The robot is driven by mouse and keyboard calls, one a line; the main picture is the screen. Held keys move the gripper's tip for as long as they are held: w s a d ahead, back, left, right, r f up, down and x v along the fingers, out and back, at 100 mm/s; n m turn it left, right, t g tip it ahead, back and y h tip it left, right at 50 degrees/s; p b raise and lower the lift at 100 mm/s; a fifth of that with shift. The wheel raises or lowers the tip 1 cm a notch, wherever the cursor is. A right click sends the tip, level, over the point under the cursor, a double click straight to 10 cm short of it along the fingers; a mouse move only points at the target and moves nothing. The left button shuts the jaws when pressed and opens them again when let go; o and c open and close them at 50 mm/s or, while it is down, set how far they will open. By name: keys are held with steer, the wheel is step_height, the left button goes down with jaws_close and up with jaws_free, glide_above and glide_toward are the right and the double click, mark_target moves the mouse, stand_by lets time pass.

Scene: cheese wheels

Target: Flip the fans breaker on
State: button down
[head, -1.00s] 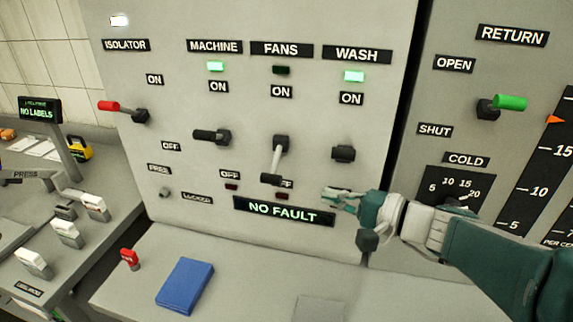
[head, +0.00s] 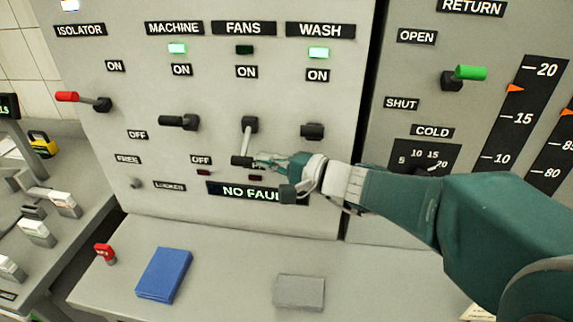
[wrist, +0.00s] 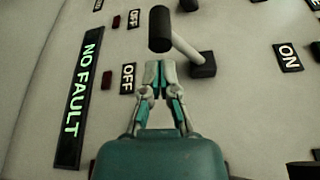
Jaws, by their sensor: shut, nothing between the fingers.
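The fans breaker is a lever with a pale shaft (head: 247,141) and a dark knob, hanging down from its pivot under the FANS label (head: 244,28). Its indicator lamp (head: 244,50) is dark. My gripper (head: 262,160) is shut and empty, its fingertips close to the knob's right side. In the wrist view, the dark knob (wrist: 160,29) is just beyond the shut fingertips (wrist: 159,68). I cannot tell whether they touch it.
The machine lever (head: 180,122) stands left and the wash lever (head: 313,131) right, both under lit green lamps. A NO FAULT display (head: 225,190) is below. A blue book (head: 164,275) and grey block (head: 300,292) lie on the ledge.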

steer(key=shift+x, duration=1)
steer(key=shift+s+r, duration=0.4)
steer(key=shift+r, duration=0.15)
steer(key=shift+s+r, duration=0.15)
steer(key=shift+r, duration=0.35)
steer(key=shift+s+r, duration=0.2)
steer(key=shift+r, duration=0.25)
steer(key=v, duration=1.2)
steer(key=shift+f, duration=0.1)
